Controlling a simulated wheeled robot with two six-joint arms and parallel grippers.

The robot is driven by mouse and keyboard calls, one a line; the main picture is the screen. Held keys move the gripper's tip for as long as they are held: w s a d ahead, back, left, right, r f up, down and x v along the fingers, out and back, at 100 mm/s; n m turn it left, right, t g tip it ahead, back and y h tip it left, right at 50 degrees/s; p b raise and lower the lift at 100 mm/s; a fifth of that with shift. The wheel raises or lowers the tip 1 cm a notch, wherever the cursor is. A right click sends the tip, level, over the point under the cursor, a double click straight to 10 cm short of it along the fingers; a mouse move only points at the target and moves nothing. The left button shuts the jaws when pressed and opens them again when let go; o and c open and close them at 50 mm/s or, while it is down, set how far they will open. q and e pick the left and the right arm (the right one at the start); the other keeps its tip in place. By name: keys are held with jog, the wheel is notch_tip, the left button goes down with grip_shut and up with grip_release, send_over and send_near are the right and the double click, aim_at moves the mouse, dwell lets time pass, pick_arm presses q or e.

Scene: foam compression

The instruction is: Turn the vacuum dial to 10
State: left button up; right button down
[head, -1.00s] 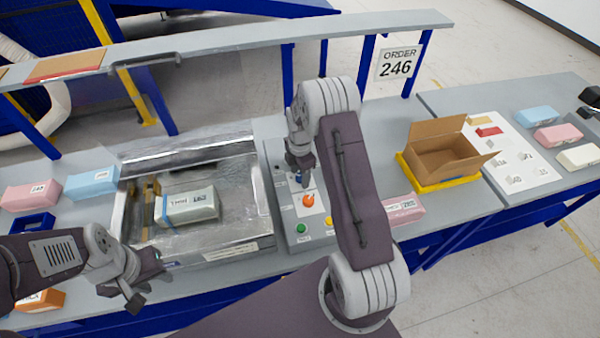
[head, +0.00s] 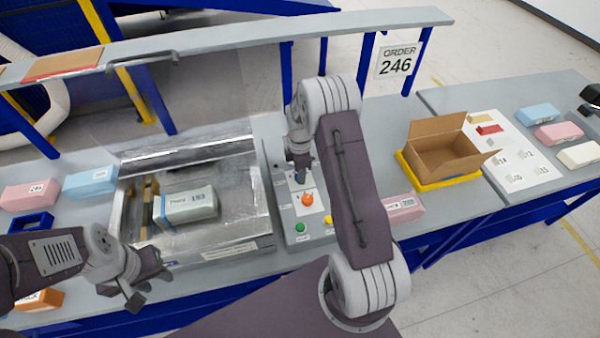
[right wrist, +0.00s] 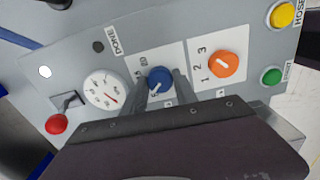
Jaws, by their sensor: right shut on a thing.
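The control panel (head: 283,226) stands right of the open chamber in the head view. My right gripper (head: 300,178) points down over the panel. In the right wrist view its two fingers (right wrist: 162,86) are shut on the blue dial (right wrist: 160,79), one on each side of it. The scale around the blue dial is partly hidden by the fingers, and I cannot tell its exact setting. An orange dial (right wrist: 224,64) marked 1, 2, 3 sits beside it and also shows in the head view (head: 307,199). My left gripper (head: 137,297) hangs at the front left, away from the panel.
A round gauge (right wrist: 104,90), a red knob (right wrist: 56,124), a green button (right wrist: 271,77) and a yellow button (right wrist: 283,14) surround the dials. The chamber (head: 240,195) holds a wrapped pack (head: 190,205). An open carton (head: 441,152) stands to the right.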

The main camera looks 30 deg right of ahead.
jog(key=shift+m, duration=2.1)
jog(key=shift+w+r, duration=0.1)
jog(key=c, duration=1)
grip_release()
jog(key=shift+o, duration=0.2)
jog(key=shift+r+b, duration=0.2)
jog(key=shift+b, duration=0.1)
notch_tip(320, 180, up, 9)
jog(key=b, duration=0.1)
jog(key=shift+f+b, duration=0.2)
jog(key=shift+b, duration=0.15)
